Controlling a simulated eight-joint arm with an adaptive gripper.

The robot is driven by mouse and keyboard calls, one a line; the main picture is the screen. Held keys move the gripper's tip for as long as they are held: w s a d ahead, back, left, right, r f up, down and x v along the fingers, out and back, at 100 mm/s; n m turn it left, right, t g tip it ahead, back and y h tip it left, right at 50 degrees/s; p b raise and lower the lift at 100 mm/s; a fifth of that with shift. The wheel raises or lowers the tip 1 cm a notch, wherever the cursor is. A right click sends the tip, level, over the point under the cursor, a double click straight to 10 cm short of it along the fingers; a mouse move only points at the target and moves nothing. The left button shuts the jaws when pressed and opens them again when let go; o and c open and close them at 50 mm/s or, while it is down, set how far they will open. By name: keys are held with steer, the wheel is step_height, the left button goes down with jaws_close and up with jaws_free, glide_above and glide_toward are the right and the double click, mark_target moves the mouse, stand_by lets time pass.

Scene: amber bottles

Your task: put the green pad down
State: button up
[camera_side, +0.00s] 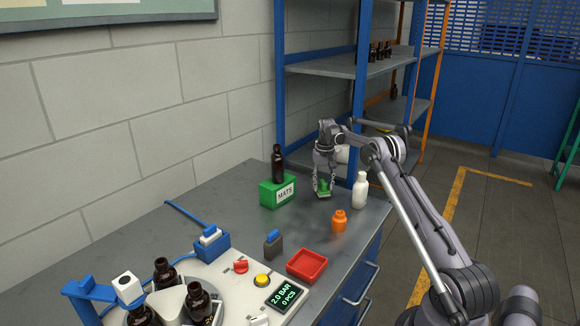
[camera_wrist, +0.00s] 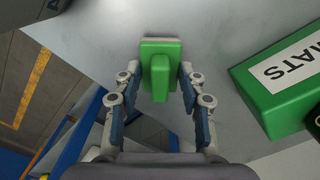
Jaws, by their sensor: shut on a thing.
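The green pad (camera_wrist: 150,46) has a raised green grip block (camera_wrist: 160,78) in its middle. In the wrist view my gripper (camera_wrist: 160,80) has its two fingers on either side of that block and is shut on the pad. In the side view the pad (camera_side: 324,193) sits below my gripper (camera_side: 324,188), at or just above the grey bench; I cannot tell if it touches. The pad looks level.
A white bottle (camera_side: 360,190) stands close on the right and an orange jar (camera_side: 339,221) in front. A red tray (camera_side: 306,265) lies nearer the camera.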

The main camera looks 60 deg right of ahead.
mark_target(323, 181)
steer(key=shift+f, duration=0.6)
steer(key=o, duration=1.2)
steer(key=shift+r, duration=0.1)
step_height(323, 181, up, 12)
steer(key=a+r+n+t, duration=0.1)
steer(key=a+r, duration=0.3)
steer(key=a, duration=0.4)
steer(key=a+r+n+t+h, duration=0.1)
steer(key=a+r+n, duration=0.1)
steer(key=a+r, duration=0.45)
steer(key=a+r+n+t, duration=0.1)
steer(key=a+r, duration=0.2)
steer(key=a, duration=0.7)
steer(key=s+a+n+t, duration=0.2)
steer(key=s+a, duration=0.6)
steer(key=a, duration=0.4)
steer(key=s+a+f+n, duration=0.1)
steer(key=s+a+f, duration=0.1)
steer(key=s+f, duration=0.1)
steer(key=s+a+f+n+t, duration=0.1)
steer(key=s+a+f, duration=0.2)
steer(key=s, duration=0.1)
steer(key=s+a+f+n+t+y, duration=0.1)
steer(key=s+a+f, duration=0.2)
steer(key=s, duration=0.1)
steer(key=shift+s+a, duration=0.25)
steer(key=shift+s, duration=0.1)
